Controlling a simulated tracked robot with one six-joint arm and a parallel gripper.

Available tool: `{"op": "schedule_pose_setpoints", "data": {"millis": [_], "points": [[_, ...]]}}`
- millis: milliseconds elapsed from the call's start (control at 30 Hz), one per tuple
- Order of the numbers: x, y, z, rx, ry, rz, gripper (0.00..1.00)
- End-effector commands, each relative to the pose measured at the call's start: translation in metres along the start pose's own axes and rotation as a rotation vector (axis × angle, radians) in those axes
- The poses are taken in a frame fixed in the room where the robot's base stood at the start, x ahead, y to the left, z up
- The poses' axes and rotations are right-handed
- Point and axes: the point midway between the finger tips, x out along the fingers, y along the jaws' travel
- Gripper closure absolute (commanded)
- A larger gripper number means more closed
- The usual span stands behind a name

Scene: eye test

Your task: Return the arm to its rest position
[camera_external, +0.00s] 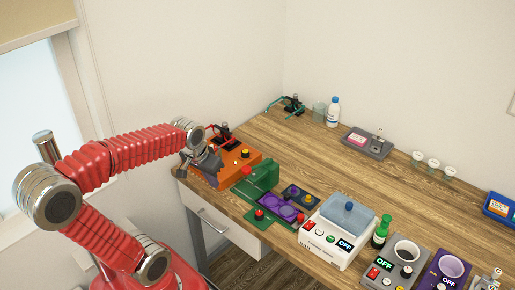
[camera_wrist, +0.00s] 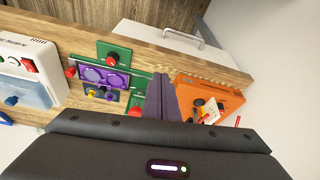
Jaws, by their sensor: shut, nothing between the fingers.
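My red ribbed arm (camera_external: 120,158) rises from its base at the lower left, bends at a high elbow and reaches right to the bench's left end. My gripper (camera_external: 207,164) is in front of the orange box (camera_external: 240,160) and hides part of it. In the wrist view my gripper (camera_wrist: 162,82) shows as two dark fingers close together, with nothing between them. There the fingers lie between the green device (camera_wrist: 114,54) and the orange box (camera_wrist: 222,97). I cannot tell whether they touch either one.
The wooden bench (camera_external: 305,145) carries a white machine with a blue lid (camera_external: 345,222), a green bottle (camera_external: 381,232), a white bottle (camera_external: 333,112) and a grey tray (camera_external: 367,145). A white drawer (camera_external: 222,225) is below. Space above the bench is clear.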

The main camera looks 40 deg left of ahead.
Motion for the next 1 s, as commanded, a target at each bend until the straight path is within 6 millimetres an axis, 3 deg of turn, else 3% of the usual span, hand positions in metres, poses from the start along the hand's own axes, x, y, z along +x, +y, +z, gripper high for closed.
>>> {"op": "schedule_pose_setpoints", "data": {"millis": [300, 500, 800, 1000], "points": [[-0.019, 0.028, 0.042, 0.089, 0.095, 0.038, 1.00], [-0.037, 0.040, 0.042, 0.127, 0.159, 0.058, 1.00], [-0.037, 0.042, 0.042, 0.134, 0.158, 0.062, 0.99], [-0.037, 0.042, 0.042, 0.134, 0.158, 0.061, 0.85]]}}
